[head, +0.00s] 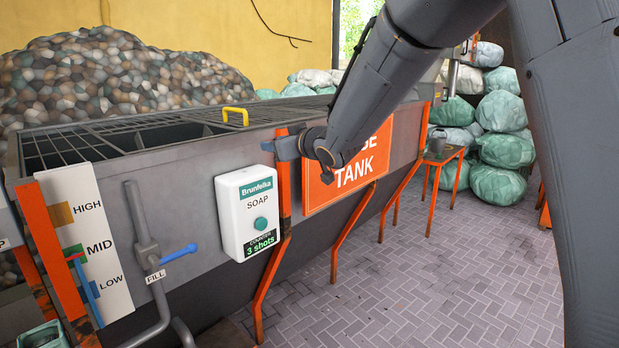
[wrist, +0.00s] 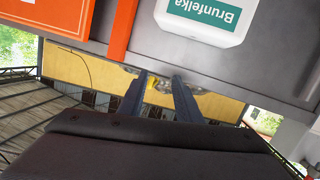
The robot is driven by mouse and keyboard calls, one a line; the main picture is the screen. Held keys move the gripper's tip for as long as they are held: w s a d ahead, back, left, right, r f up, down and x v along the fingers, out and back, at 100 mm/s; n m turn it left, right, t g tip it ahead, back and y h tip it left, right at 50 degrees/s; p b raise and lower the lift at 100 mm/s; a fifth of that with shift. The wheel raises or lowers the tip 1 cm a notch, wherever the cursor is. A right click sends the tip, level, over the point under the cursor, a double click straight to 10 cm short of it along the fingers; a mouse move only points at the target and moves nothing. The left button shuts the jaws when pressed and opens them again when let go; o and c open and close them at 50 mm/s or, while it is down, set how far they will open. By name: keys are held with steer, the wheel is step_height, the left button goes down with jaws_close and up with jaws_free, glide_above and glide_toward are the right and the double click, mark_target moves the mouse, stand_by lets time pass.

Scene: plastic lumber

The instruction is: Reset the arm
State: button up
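My arm reaches across the upper middle of the head view, and my gripper (head: 288,147) is at its lower end. It is in front of the tank's upper wall, just above and right of the white soap dispenser (head: 248,212) and left of the orange tank sign (head: 347,172). In the wrist view my gripper (wrist: 158,78) shows two dark fingers standing apart with nothing held between them. The soap dispenser (wrist: 207,18) also shows there, turned upside down. I cannot tell whether the gripper touches the tank.
The grey tank (head: 185,165) has a grated top with a yellow handle (head: 235,114). A blue-handled fill valve (head: 178,254) sticks out at left. An orange stool (head: 445,155) bears a grey can (head: 437,140). Green sacks (head: 500,150) are stacked behind. The brick floor (head: 430,265) at right is clear.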

steer(key=s+d+f+m+g+h, duration=0.2)
steer(key=s+d+f+m+h, duration=0.15)
steer(key=s+d+f, duration=0.4)
steer(key=s+d+f+m+g+h, duration=0.2)
steer(key=s+d+f+g+h, duration=0.15)
steer(key=d+f, duration=0.7)
steer(key=s+d+f+m+g, duration=0.1)
steer(key=s+d+f+g, duration=0.1)
steer(key=s, duration=0.7)
steer(key=s+d+f+m+g+h, duration=0.1)
steer(key=s+d+f+g, duration=0.1)
steer(key=s, duration=0.7)
steer(key=s+d+f+m+g+h, duration=0.1)
steer(key=s+d+f+g, duration=0.2)
steer(key=s+d, duration=0.3)
steer(key=s+f, duration=0.1)
steer(key=s, duration=0.2)
steer(key=shift+f, duration=0.25)
steer(key=shift+w, duration=0.1)
